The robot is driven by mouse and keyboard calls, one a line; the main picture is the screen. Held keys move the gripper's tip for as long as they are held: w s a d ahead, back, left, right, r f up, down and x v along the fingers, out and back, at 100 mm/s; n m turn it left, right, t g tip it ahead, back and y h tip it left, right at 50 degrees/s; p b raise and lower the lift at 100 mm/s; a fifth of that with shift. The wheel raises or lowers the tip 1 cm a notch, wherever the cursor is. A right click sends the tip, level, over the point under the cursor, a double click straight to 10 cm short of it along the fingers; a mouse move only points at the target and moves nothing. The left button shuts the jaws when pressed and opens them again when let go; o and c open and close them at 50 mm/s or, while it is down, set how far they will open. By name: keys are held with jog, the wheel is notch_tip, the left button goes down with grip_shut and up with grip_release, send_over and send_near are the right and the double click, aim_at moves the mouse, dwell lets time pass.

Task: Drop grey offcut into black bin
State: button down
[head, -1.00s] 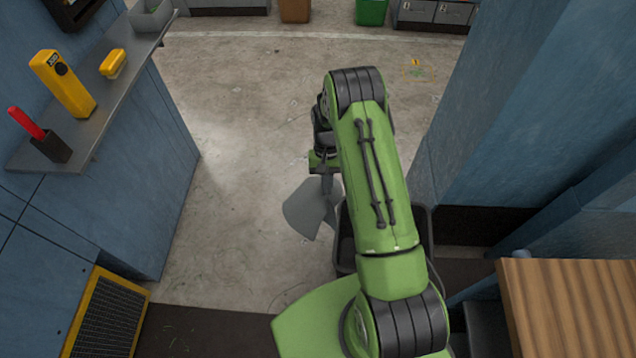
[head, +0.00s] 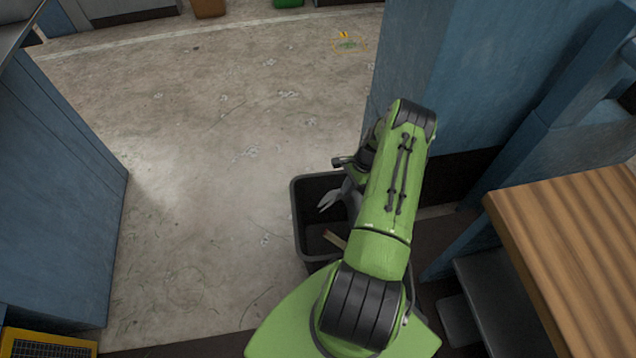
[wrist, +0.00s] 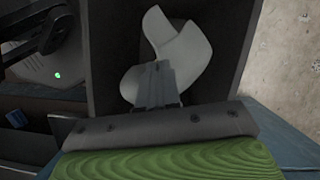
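The black bin (head: 298,225) stands on the floor left of my arm in the head view. Its dark walls (wrist: 240,45) frame the wrist view. The grey offcut (wrist: 182,50) is a pale, curved, irregular sheet at my gripper's fingertips (wrist: 156,82). The fingers look closed together on it, over the bin opening. In the head view a small pale part of the offcut (head: 328,199) shows within the bin's outline. My arm hides most of my gripper and part of the bin there.
A light brown piece (head: 334,239) shows inside the bin. A wooden-topped bench (head: 575,235) stands at the right, and a blue pillar (head: 450,80) rises behind my arm. A blue cabinet (head: 55,190) is at the left. The concrete floor between is clear.

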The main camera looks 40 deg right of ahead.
notch_tip(320, 180, down, 9)
jog(key=s+d+m+b, duration=0.2)
jog(key=b, duration=0.3)
jog(key=shift+d+t, duration=0.2)
jog(key=shift+t, duration=0.1)
jog(key=c, duration=1.3)
grip_release()
jog(key=shift+r, duration=0.2)
jog(key=shift+o, duration=0.6)
jog(key=o, duration=1.2)
jog(key=shift+r, duration=0.1)
jog(key=r+p, duration=0.2)
jog(key=r+h+p, duration=0.1)
jog(key=p, duration=0.1)
jog(key=d+r+g+h+p, duration=0.1)
jog(key=r+p, duration=0.1)
jog(key=shift+s+r, duration=0.25)
jog(key=shift+r, duration=0.1)
